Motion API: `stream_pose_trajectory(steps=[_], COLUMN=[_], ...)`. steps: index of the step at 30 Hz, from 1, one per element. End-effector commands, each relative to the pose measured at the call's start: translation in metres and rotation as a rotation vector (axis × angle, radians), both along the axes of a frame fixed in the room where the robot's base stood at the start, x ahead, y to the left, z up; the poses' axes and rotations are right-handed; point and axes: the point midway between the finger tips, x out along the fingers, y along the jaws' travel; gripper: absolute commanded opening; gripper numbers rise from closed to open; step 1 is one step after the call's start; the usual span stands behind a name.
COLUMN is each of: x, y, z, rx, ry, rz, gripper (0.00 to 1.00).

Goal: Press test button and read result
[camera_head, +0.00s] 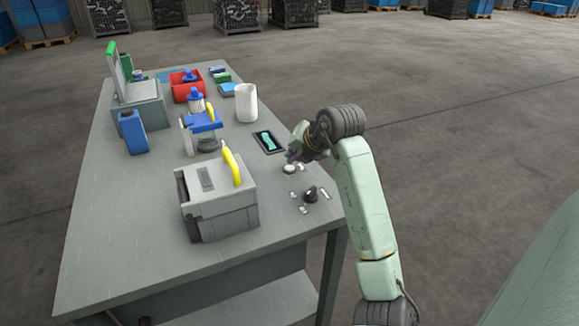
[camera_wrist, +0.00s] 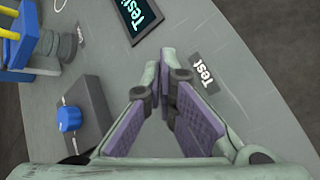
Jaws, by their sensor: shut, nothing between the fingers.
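My gripper (camera_head: 293,158) is shut and empty, low over the right edge of the grey bench. Its closed fingertips (camera_wrist: 167,58) point down in the wrist view. A round pale button (camera_head: 290,169) lies just at the fingertips in the head view; I cannot tell if they touch it. In the wrist view the fingers hide the spot beside a label reading "Test" (camera_wrist: 202,74). A black display (camera_head: 268,141) lies flat behind the gripper with lit cyan marks. In the wrist view the display (camera_wrist: 138,16) shows letters beginning "Testi", cut off by the frame edge.
A black knob (camera_head: 311,194) with small white labels sits in front of the button. A grey box with a yellow handle (camera_head: 217,200) stands left. A blue-topped device (camera_head: 204,124), white cup (camera_head: 246,102) and red bin (camera_head: 186,86) stand farther back. The front left bench is clear.

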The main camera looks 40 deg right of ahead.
Motion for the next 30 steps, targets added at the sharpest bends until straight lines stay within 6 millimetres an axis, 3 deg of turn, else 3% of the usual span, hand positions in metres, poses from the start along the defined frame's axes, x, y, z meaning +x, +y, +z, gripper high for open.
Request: stream_pose_trajectory(steps=[8, 21, 30], x=[0.0, 0.0, 0.0], y=[0.0, 0.0, 0.0], z=[0.007, 0.049, 0.05], rx=[-0.001, -0.001, 0.0], ry=[-0.001, -0.001, 0.0], rz=[-0.001, -0.001, 0.0], gripper=[0.0, 0.0, 0.0])
